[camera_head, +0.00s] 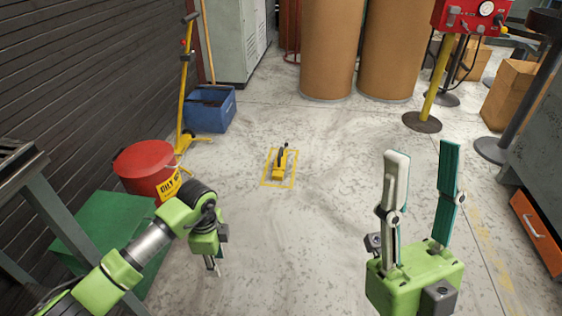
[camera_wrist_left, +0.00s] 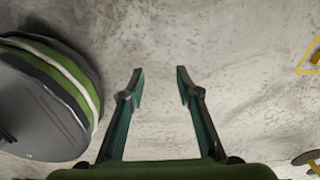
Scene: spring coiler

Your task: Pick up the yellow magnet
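The yellow magnet (camera_head: 280,164) sits on the floor inside a yellow painted square (camera_head: 267,182), with a dark handle on top. In the left wrist view, part of the yellow square (camera_wrist_left: 314,54) shows at the right edge. My left gripper (camera_head: 215,268) is to the left of and nearer than the magnet, pointing down. In the left wrist view its fingers (camera_wrist_left: 157,85) are apart with only floor between them. My right gripper (camera_head: 422,165) is raised at the right with its fingers apart and empty. Neither gripper touches the magnet.
A red bin (camera_head: 147,168) and a green box (camera_head: 105,222) stand at the left near my left arm. A blue bin (camera_head: 210,110) and a yellow stand (camera_head: 186,85) are behind. Brown drums (camera_head: 330,50) stand at the back. The floor around the magnet is clear.

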